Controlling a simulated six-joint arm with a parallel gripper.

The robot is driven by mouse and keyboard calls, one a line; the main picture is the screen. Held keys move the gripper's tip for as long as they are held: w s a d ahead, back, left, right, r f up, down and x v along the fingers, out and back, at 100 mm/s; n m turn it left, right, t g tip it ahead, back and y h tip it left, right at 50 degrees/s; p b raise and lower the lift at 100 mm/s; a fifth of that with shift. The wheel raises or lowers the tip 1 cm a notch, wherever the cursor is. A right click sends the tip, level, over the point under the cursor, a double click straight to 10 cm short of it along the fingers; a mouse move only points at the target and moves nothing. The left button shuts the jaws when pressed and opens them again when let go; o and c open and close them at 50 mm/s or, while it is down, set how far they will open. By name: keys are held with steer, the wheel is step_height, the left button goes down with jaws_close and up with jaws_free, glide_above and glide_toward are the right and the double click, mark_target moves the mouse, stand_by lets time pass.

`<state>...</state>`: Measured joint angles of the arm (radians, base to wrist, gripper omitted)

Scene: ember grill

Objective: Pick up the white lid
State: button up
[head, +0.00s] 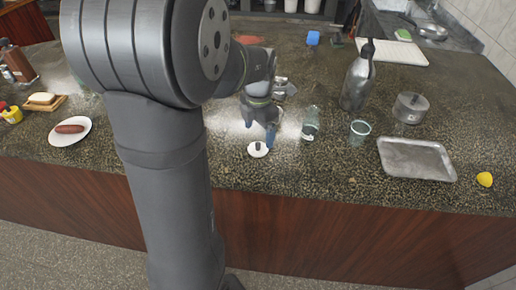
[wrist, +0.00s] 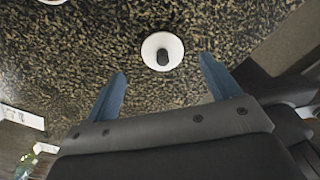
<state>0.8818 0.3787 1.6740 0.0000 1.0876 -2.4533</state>
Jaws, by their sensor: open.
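The white lid (head: 257,149) is a small round disc with a dark knob, lying flat on the speckled stone counter near its front edge. In the wrist view the lid (wrist: 154,53) is at the top middle, ahead of and between the two blue fingertips. My gripper (head: 257,136) is open and empty, just above and behind the lid in the head view. In the wrist view its fingers (wrist: 163,68) are spread apart on either side and do not touch the lid.
A glass jar (head: 310,124), a glass cup (head: 360,130), a grey bottle (head: 357,82), a metal pot (head: 411,106) and a metal tray (head: 386,166) stand to the right. A plate with a sausage (head: 70,129) lies left. The counter around the lid is clear.

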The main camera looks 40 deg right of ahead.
mark_target(258, 143)
steer(key=f, duration=0.5)
steer(key=shift+s+a, duration=0.15)
steer(key=shift+a, duration=0.05)
steer(key=shift+r, duration=0.1)
steer(key=c, duration=1.1)
